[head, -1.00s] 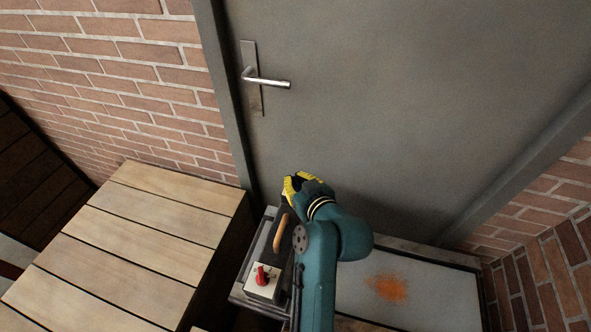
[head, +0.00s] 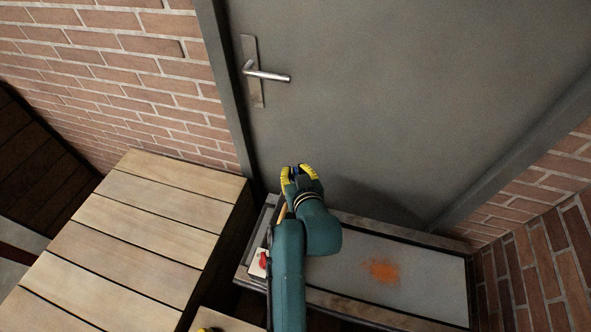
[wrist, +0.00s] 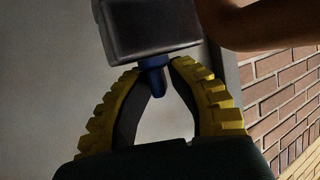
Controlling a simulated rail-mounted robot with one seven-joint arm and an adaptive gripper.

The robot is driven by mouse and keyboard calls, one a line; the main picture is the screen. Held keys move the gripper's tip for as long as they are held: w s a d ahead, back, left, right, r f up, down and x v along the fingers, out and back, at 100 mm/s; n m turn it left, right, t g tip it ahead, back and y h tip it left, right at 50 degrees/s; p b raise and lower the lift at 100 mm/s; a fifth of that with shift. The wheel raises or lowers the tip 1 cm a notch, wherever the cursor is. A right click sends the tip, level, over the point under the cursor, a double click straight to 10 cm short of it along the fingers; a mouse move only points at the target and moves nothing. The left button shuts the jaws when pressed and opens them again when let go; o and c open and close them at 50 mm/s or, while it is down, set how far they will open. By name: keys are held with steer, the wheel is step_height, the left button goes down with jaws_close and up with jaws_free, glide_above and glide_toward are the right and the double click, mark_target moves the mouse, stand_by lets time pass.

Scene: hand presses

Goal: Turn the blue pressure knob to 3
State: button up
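The blue pressure knob (wrist: 154,78) shows in the wrist view under a grey metal block (wrist: 150,30). Its narrow stem lies between the tips of my gripper (wrist: 156,75). The yellow-ridged fingers are apart, with a small gap beside the stem; firm contact is not visible. In the head view, a little blue (head: 296,171) shows between the yellow fingertips of my gripper (head: 298,170), in front of the door. The knob's scale and setting are not readable in either view.
A brown rounded part (wrist: 265,22) is close to the right finger in the wrist view. Wooden crates (head: 150,225) stand left, a grey door (head: 400,90) behind. An orange-stained panel (head: 420,282) lies right.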

steer(key=shift+o, duration=1.4)
steer(key=shift+r, duration=0.1)
steer(key=v, duration=1.2)
